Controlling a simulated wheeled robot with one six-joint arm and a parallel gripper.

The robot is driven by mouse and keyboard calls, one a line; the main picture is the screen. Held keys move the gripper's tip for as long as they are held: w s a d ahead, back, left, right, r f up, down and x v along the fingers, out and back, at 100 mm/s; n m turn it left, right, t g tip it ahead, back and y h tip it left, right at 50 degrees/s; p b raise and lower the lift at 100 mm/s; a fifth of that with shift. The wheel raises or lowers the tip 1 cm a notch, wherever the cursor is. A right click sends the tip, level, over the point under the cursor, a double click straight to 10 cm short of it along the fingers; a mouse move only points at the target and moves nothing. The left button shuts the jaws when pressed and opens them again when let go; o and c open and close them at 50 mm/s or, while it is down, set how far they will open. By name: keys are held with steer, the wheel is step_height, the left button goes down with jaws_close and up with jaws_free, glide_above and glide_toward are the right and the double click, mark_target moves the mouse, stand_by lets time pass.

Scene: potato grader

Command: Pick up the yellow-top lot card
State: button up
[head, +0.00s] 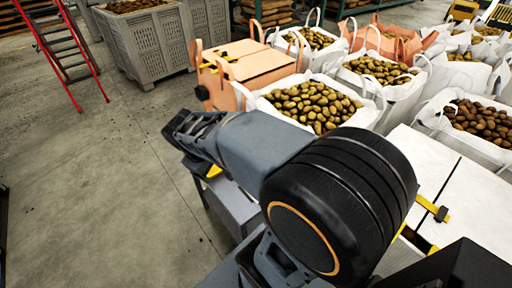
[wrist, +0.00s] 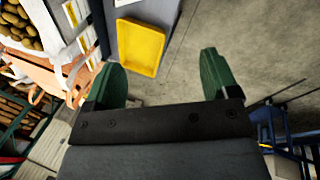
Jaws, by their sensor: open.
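My gripper (wrist: 162,80) is open and empty in the wrist view, with its two green fingers spread wide apart. I cannot make out the yellow-top lot card for certain in either view. White label-like sheets (wrist: 70,14) show at the upper left of the wrist view, but their details are too small to tell. A shallow yellow tray (wrist: 140,47) lies on a grey surface, beyond the gap between the fingers. In the head view my arm hides the fingers and much of what lies below them.
White bags of potatoes (head: 312,104) fill the right side, beside an orange bag with a flat cover (head: 262,62). A grey crate (head: 150,45) and a red step ladder (head: 62,45) stand at the back left. The concrete floor (head: 90,190) is clear at left.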

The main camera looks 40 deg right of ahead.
steer(key=o, duration=0.3)
steer(key=w+d+f+n+g+h, duration=0.1)
steer(key=w+d+f+n, duration=0.1)
steer(key=d, duration=0.1)
steer(key=w+d+f+n+g+h, duration=0.1)
steer(key=w+d+f+h, duration=0.1)
steer(key=d, duration=0.2)
steer(key=w+d+f+n+h+b, duration=0.1)
steer(key=w+d+f+n, duration=0.1)
steer(key=d, duration=0.1)
steer(key=shift+w+d+n+g+h, duration=0.1)
steer(key=shift+d+n+g+h, duration=0.2)
steer(key=shift+d+g+h, duration=0.1)
steer(key=w+d+f+n+h+b, duration=0.1)
steer(key=w+d+f+n+h, duration=0.4)
steer(key=w+d+f+n, duration=0.35)
steer(key=shift+m, duration=0.25)
steer(key=x, duration=0.5)
steer(key=s+x, duration=0.1)
steer(key=x, duration=0.4)
steer(key=p+x, duration=0.1)
steer(key=x, duration=0.4)
steer(key=shift+s+d, duration=0.2)
steer(key=shift+s, duration=0.2)
